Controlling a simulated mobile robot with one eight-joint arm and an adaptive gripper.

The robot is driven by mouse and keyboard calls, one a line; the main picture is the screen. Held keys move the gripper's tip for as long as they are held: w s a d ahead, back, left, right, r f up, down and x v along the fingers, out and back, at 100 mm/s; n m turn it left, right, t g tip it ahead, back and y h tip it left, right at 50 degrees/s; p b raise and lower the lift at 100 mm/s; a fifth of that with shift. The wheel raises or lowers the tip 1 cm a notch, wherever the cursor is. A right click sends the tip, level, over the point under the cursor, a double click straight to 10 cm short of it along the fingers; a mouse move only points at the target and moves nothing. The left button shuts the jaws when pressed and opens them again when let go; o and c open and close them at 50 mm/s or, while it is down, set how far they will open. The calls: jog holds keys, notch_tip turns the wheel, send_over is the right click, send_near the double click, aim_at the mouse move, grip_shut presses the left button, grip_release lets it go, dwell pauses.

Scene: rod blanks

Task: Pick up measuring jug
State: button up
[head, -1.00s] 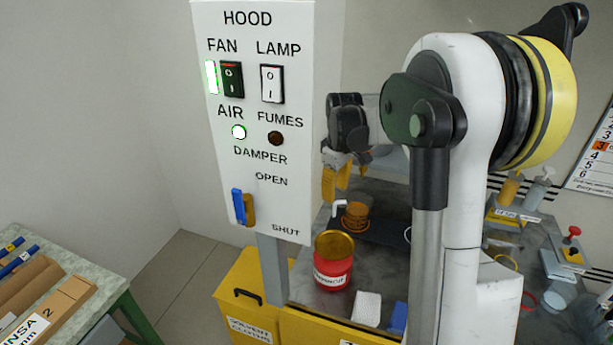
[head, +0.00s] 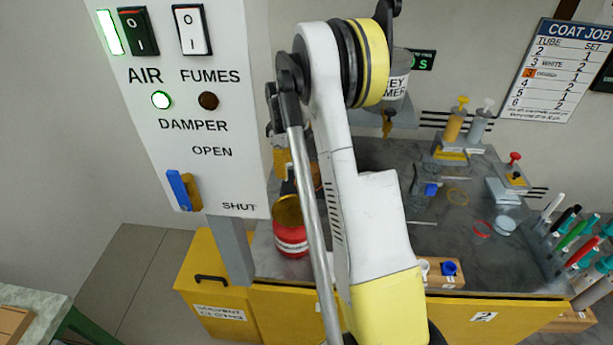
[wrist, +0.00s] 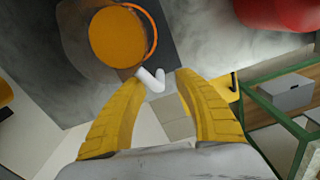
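The measuring jug (wrist: 117,38) looks clear with orange contents, and has a white handle (wrist: 150,79). In the wrist view it stands at the upper left, just beyond my fingertips. My gripper (wrist: 160,80) is open, with its two yellow fingers spread. The white handle shows in the gap between the fingertips; I cannot tell whether they touch it. In the head view my gripper (head: 281,160) is partly hidden, and my arm covers most of the jug, leaving a bit of orange in view.
A red tin (head: 289,228) stands near the bench's front left, close to the hood panel (head: 190,110); it also shows in the wrist view (wrist: 280,12). Pump bottles (head: 467,120) and a rack of pens (head: 580,235) are on the right.

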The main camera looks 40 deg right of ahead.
notch_tip(320, 180, down, 3)
jog(key=shift+r+b, duration=0.15)
jog(key=shift+b, duration=0.15)
grip_shut()
jog(key=shift+r, duration=0.1)
